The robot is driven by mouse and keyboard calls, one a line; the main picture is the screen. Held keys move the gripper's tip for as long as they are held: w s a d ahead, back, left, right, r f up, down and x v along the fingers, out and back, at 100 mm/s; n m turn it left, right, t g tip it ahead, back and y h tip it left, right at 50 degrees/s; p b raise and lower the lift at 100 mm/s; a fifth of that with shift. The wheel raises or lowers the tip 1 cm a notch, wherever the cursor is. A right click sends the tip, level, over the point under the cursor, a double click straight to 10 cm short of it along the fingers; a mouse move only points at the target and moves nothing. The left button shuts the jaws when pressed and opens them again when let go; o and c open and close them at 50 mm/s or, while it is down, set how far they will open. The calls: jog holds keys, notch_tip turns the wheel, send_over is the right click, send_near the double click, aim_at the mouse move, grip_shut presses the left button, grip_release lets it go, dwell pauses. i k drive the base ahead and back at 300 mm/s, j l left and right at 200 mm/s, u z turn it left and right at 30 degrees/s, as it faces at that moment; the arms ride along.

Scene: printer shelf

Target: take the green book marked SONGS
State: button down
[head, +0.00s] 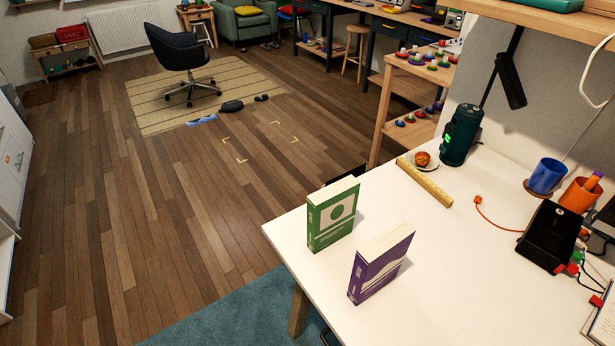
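A green book (332,215) stands upright at the near left corner of the white table (455,290). Its cover has a pale square with a green disc. The lettering on it is too small to read, so I cannot tell whether it says SONGS. A purple book (381,265) with white wave shapes stands upright to its right and nearer me, with a gap between them. My gripper is not in view.
A yellow ruler (424,182), a small plate with an orange-brown item (422,159) and a dark green cylinder (461,135) are behind the books. A black box (549,236), blue cup (546,176) and orange cup (579,194) stand right. Wooden floor (130,230) left of the table is clear.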

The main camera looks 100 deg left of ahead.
aim_at(332, 210)
jog(key=u, duration=2.05)
